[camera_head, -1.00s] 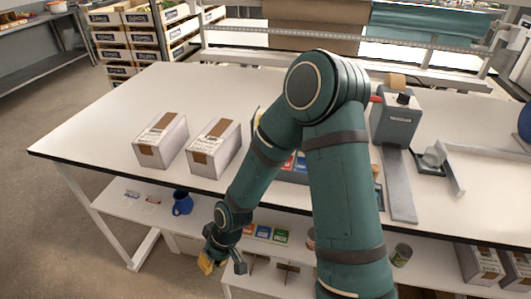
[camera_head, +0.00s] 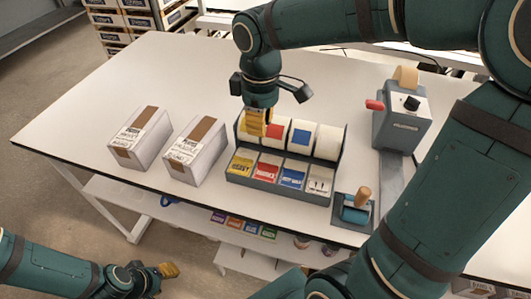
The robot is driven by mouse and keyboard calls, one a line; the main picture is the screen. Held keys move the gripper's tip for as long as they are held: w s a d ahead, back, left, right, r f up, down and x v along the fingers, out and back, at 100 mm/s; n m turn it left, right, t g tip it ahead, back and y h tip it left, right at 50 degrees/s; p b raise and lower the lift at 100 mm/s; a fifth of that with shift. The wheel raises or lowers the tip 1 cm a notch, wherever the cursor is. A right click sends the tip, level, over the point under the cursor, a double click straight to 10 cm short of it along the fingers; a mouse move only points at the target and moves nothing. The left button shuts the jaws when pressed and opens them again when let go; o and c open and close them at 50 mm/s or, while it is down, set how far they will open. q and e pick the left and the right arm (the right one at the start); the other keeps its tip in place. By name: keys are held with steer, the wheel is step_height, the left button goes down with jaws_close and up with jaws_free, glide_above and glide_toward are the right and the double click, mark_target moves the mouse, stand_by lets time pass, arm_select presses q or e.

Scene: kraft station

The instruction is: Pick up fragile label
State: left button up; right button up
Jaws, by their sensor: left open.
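A grey label dispenser (camera_head: 279,192) stands near the table's front edge. Its front row holds a yellow label card (camera_head: 241,163), a red label card (camera_head: 267,170), a blue label card (camera_head: 292,175) and a white card with dark marks (camera_head: 319,180). The lettering is too small to read surely; the red card may be the fragile label. Label rolls (camera_head: 301,135) stand behind. My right gripper (camera_head: 257,122) points down at the leftmost roll, partly hiding it; its finger gap and any contact are unclear. My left gripper (camera_head: 168,271) is open, low at left, away from the dispenser.
Two labelled cardboard boxes (camera_head: 196,150) (camera_head: 140,137) stand left of the dispenser. A tape machine (camera_head: 402,115) and a wooden-handled tool (camera_head: 357,208) are to its right. The table's back left (camera_head: 150,70) is clear. A lower shelf holds small coloured packs (camera_head: 243,226).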

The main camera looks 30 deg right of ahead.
steer(key=b, duration=0.2)
glide_above(264, 167)
step_height(264, 167, down, 8)
steer(key=shift+w+a+r, duration=0.1)
steer(key=shift+w, duration=0.05)
step_height(264, 167, down, 5)
steer(key=shift+f+b, duration=0.2)
steer(key=shift+b, duration=0.5)
arm_select(q)
steer(key=f, duration=0.1)
steer(key=s+f, duration=0.1)
steer(key=f, duration=0.1)
steer(key=shift+s, duration=0.2)
arm_select(e)
steer(key=shift+c, duration=0.2)
jaws_close()
